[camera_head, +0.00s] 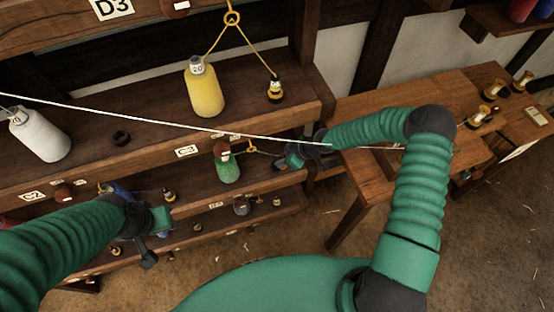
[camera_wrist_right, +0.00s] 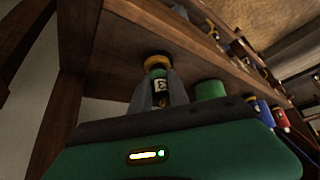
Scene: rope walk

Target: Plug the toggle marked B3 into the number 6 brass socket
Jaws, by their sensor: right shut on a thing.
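My right gripper (camera_head: 280,163) is at the right end of the middle shelf, beside the green bobbin (camera_head: 227,166). In the right wrist view its fingers (camera_wrist_right: 158,100) are shut on a small dark toggle (camera_wrist_right: 159,74) with a pale label, only partly readable, and a brass-coloured ring at its far end. I cannot tell whether the toggle touches the shelf. Several brass sockets (camera_head: 491,90) stand on the wooden bench at the right; their numbers are not readable. My left gripper (camera_head: 150,243) is before the lower shelves; its finger opening is unclear.
The stepped wooden rack (camera_head: 285,92) holds a yellow bobbin (camera_head: 205,90), a white bobbin (camera_head: 40,136) and several small toggles. A pale rope (camera_head: 150,118) runs across the view. The bench (camera_head: 370,110) stands right of the rack, with open floor (camera_head: 300,232) in front.

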